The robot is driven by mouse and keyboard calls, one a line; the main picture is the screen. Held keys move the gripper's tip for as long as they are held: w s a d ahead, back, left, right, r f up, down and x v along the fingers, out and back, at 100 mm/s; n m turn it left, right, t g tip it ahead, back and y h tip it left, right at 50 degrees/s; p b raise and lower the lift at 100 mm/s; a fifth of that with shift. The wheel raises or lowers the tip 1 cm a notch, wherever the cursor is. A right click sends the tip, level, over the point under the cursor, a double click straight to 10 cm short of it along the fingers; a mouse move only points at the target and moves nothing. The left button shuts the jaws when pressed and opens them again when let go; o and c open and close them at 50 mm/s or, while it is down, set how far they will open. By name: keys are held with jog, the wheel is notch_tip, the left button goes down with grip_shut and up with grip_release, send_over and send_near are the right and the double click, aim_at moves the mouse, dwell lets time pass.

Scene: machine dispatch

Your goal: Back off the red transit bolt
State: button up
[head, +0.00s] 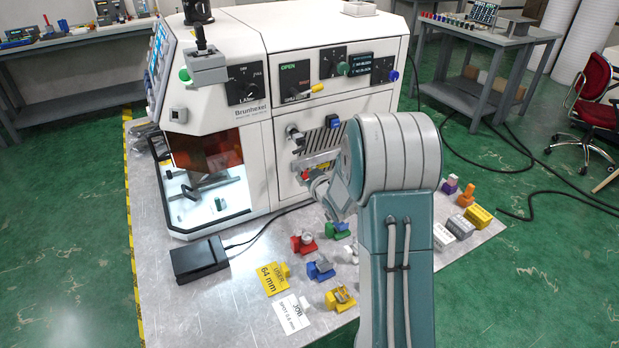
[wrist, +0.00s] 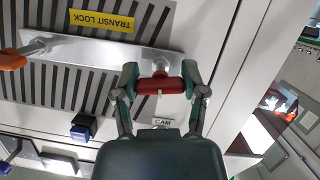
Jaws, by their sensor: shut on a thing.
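The red transit bolt (wrist: 160,88) shows as a red cross-bar head in the wrist view, at the right end of a flat metal bar (wrist: 100,50). A round pale metal part sits directly behind it. My gripper (wrist: 160,84) is shut on the red head, one finger at each end. In the head view my gripper (head: 318,181) is at the machine's front panel, partly hidden by my arm. A yellow "TRANSIT LOCK" label (wrist: 101,20) is on the slotted panel near the bar.
An orange handle (wrist: 11,59) is at the bar's left end. A dark blue block (wrist: 83,127) and a "CAM" label (wrist: 163,122) are close to my gripper. Coloured blocks and a black box (head: 199,259) stand on the metal bench (head: 230,310).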

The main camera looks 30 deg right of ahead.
jog(key=shift+n+h, duration=0.5)
jog(key=shift+n, duration=0.5)
jog(key=shift+n, duration=0.5)
jog(key=n+t+h, duration=0.1)
jog(key=n, duration=0.1)
jog(key=shift+n, duration=0.4)
jog(key=shift+h, duration=0.3)
jog(key=n+t+h, duration=0.1)
jog(key=n, duration=0.3)
jog(key=shift+r, duration=0.15)
